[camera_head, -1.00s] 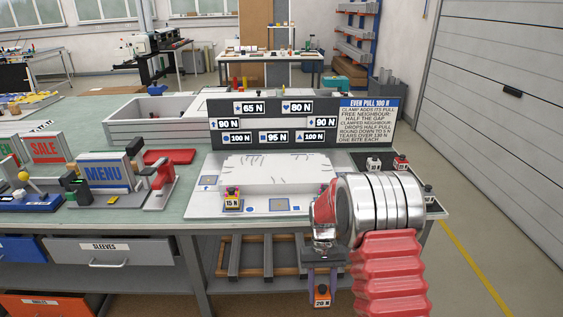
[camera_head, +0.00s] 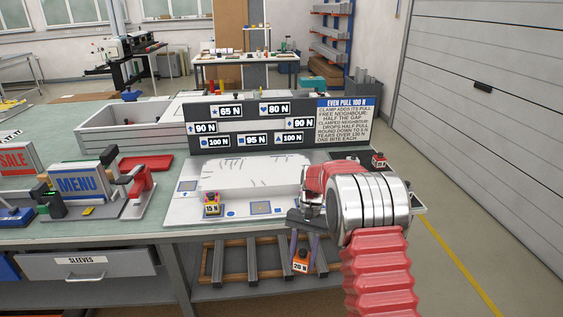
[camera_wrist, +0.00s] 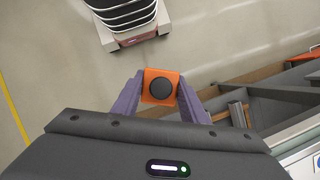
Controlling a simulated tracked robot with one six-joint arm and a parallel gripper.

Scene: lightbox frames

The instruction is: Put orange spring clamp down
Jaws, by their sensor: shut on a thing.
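The orange spring clamp (camera_head: 300,262), with a "20 N" label, hangs from my gripper (camera_head: 304,247) in front of the bench's front edge, below the bench top. The wrist view shows its orange body with a round black part (camera_wrist: 160,89) between the two purple fingers of my gripper (camera_wrist: 161,98), which are shut on it. Beneath it there is floor, not the bench top. A white plate (camera_head: 181,214) on the bench carries a pale, rough-edged sheet (camera_head: 250,175).
A dark sign board (camera_head: 200,141) with force labels stands behind the sheet. A small red-topped clamp (camera_head: 380,160) stands right of it. Red clamp-like tools (camera_head: 140,181) and a "MENU" sign (camera_head: 77,184) are to the left. Wooden-framed rails (camera_head: 250,265) lie under the bench.

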